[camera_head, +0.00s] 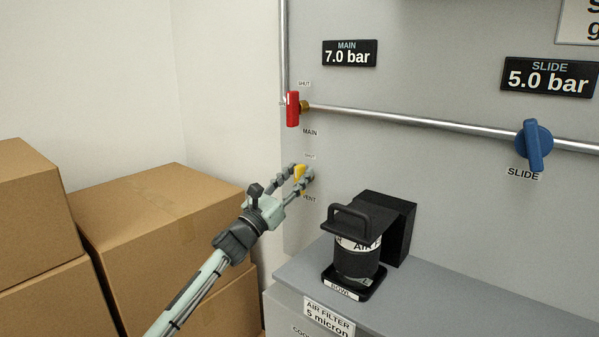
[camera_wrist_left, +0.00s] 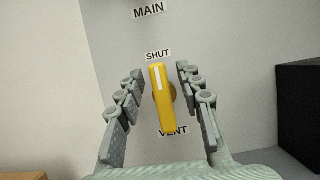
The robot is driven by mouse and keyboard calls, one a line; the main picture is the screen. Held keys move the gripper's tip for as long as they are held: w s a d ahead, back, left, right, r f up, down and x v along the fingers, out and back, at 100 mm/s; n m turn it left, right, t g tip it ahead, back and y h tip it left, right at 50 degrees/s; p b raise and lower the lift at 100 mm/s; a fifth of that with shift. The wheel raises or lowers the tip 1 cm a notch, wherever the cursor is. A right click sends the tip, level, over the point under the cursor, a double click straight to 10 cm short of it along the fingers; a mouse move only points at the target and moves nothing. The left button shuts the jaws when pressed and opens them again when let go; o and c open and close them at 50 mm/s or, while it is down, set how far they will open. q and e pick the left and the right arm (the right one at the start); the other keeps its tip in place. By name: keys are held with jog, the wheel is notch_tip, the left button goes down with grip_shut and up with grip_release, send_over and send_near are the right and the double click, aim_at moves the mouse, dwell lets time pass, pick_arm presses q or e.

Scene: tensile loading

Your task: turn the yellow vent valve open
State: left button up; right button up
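The yellow vent valve (camera_wrist_left: 161,98) stands out from the grey panel, its handle upright between the SHUT label above and the VENT label below. The white mark on its handle is at the upper end, towards SHUT. In the head view the valve (camera_head: 299,172) is partly hidden by my gripper. My left gripper (camera_wrist_left: 155,80) is open, with one finger on each side of the handle and a gap on both sides. In the head view my left gripper (camera_head: 302,171) reaches the panel from the lower left. My right gripper is in neither view.
A red MAIN valve (camera_head: 293,109) sits above the vent valve on a metal pipe (camera_head: 400,119). A blue SLIDE valve (camera_head: 534,145) is to the right. A black air filter (camera_head: 357,255) stands on the grey ledge (camera_head: 440,298). Cardboard boxes (camera_head: 150,220) fill the left.

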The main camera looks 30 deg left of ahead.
pick_arm(q)
jog(key=shift+w+r, duration=0.15)
jog(key=shift+w, duration=0.35)
jog(key=shift+c, duration=0.5)
grip_shut()
